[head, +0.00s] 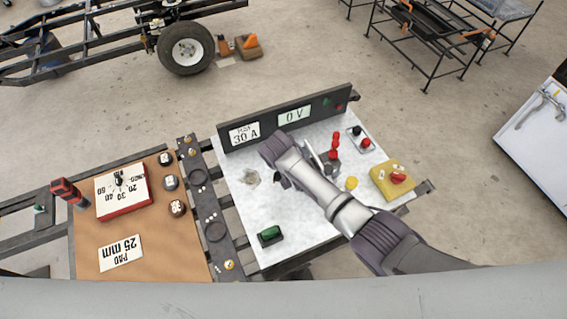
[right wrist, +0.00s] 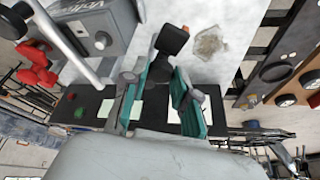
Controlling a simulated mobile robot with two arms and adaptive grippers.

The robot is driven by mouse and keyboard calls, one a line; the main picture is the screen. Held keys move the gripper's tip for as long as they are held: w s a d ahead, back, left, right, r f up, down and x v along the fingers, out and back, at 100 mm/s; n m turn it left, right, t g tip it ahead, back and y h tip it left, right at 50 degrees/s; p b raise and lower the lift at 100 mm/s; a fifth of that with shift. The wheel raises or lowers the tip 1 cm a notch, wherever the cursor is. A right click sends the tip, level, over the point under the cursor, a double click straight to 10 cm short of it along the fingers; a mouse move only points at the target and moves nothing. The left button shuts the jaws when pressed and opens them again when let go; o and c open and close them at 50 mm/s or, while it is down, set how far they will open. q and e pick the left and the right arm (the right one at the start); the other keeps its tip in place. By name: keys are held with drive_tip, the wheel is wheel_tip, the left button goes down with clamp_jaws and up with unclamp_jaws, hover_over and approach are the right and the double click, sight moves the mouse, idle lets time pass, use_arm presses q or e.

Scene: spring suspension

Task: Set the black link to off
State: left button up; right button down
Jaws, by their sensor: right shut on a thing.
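My right gripper (right wrist: 168,78) reaches over the white panel, its teal-padded fingers shut on a black block-like piece, which I take to be the black link (right wrist: 172,40). The link's upper end sticks out beyond the fingers; its lower part is hidden between them. In the head view my right arm covers most of the gripper, and only small dark parts show at its left side. I cannot tell whether the link touches the panel. My left gripper is not in view.
The white panel (head: 300,228) carries a green rocker (head: 270,236), red levers (head: 335,146), a yellow box (head: 392,181) and a grey knobbed box (right wrist: 98,40). A dark board at its back reads 30 A and 0 V (head: 294,116). A brown board (head: 165,245) lies left.

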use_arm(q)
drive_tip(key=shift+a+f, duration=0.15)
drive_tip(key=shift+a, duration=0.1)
use_arm(e)
drive_tip(key=shift+a+m, duration=0.35)
drive_tip(key=shift+m, duration=0.35)
drive_tip(key=c, duration=0.9)
unclamp_jaws()
drive_tip(key=shift+w, duration=0.1)
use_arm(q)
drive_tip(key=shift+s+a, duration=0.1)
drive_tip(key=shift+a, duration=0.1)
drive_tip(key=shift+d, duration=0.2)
use_arm(e)
drive_tip(key=v, duration=1.2)
drive_tip(key=shift+a, duration=0.3)
